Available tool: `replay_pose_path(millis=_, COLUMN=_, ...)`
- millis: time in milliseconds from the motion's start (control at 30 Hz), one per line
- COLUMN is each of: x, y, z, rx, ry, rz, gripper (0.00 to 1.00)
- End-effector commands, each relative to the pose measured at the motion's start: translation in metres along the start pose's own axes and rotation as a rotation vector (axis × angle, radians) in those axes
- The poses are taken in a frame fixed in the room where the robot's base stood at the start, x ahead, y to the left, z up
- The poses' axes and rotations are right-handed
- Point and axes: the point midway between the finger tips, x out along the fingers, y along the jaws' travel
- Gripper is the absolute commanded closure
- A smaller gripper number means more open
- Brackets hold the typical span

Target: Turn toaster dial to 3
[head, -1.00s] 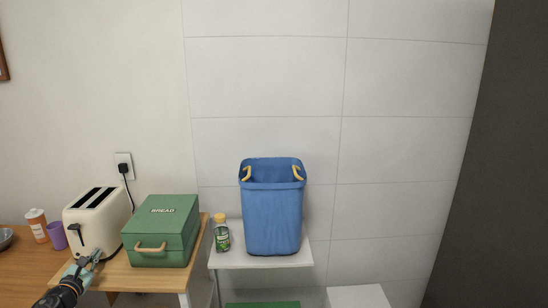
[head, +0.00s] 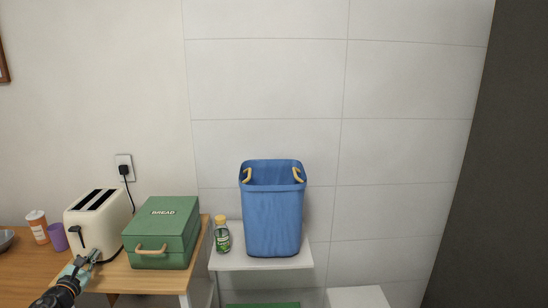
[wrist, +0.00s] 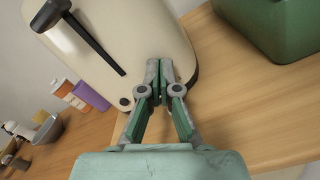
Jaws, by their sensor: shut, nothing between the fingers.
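The cream toaster (head: 98,232) stands on the wooden counter, with two dark slots on top. In the wrist view the toaster (wrist: 150,30) appears tilted, and its black lever (wrist: 95,42) shows at the upper left. A small round black button or foot (wrist: 125,102) shows low on its front, left of my fingers. My gripper (head: 93,257) is at the lower front of the toaster. In the wrist view my gripper (wrist: 158,72) is shut and empty, its tips against or just before the toaster's front. The dial is not clearly visible; my fingers may hide it. I cannot tell whether they touch it.
A green bread box (head: 162,235) stands close to the right of the toaster. A purple cup (head: 57,237) and an orange-and-white bottle (head: 38,226) stand to its left. A blue bin (head: 272,215) and a small green bottle (head: 222,236) are on a white shelf at right.

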Motion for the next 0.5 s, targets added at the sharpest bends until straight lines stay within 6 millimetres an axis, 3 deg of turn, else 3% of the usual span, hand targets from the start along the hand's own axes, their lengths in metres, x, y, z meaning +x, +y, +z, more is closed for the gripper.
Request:
replay_pose_path(millis=267, x=-0.002, y=0.000, z=0.007, rx=0.000, ry=-0.001, rz=0.000, gripper=1.00)
replay_pose_path(millis=500, x=-0.023, y=0.000, z=0.007, rx=0.000, ry=-0.001, rz=0.001, gripper=1.00)
